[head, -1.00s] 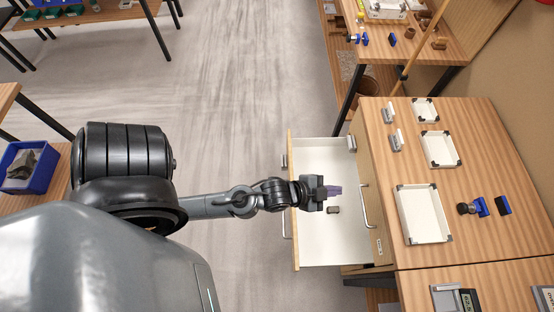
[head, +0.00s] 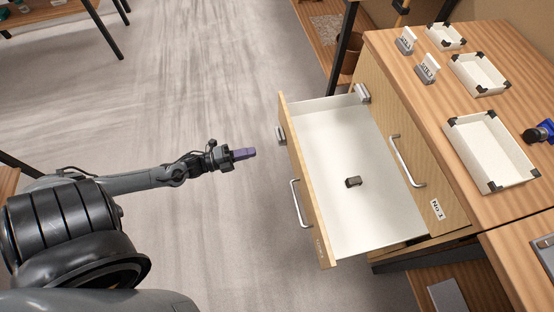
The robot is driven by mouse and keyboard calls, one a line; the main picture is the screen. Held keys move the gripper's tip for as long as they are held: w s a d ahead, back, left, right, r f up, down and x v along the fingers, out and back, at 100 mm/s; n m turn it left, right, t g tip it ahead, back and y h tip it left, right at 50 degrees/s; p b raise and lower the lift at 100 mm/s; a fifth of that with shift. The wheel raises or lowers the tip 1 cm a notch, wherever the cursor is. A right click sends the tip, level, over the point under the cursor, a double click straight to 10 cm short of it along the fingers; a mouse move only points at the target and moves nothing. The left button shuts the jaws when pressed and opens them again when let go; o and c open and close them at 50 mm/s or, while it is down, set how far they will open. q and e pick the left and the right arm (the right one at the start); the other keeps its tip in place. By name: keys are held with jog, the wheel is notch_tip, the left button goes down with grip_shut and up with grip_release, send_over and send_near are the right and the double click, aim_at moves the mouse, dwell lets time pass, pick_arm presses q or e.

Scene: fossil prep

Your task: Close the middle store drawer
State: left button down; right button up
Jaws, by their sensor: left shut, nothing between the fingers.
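The open store drawer (head: 350,225) sticks out to the left from the wooden cabinet (head: 382,115). Its wooden front panel (head: 304,175) carries a metal bar handle (head: 299,205). A small dark grey-brown block (head: 353,182) lies on the white drawer floor. My left gripper (head: 244,154) is shut and empty, with purple fingers pointing right. It is in front of the drawer, to the left of the front panel and apart from it. My right gripper is not in view.
Another bar handle (head: 406,162) shows on the cabinet face, above the open drawer. White trays (head: 490,150) and small label stands (head: 427,68) stand on the cabinet top. A brown bin (head: 351,53) is behind the cabinet. The floor left of the drawer is clear.

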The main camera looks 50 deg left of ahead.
pick_arm(q)
notch_tip(320, 180, down, 4)
jog(key=a+b, duration=0.1)
jog(key=b, duration=0.6)
send_near(295, 147)
jog(key=shift+m, duration=0.4)
jog(key=x, duration=0.6)
jog(key=shift+w+d+r, duration=0.1)
jog(key=shift+w+d, duration=0.2)
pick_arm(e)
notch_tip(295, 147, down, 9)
pick_arm(q)
jog(key=shift+w, duration=0.15)
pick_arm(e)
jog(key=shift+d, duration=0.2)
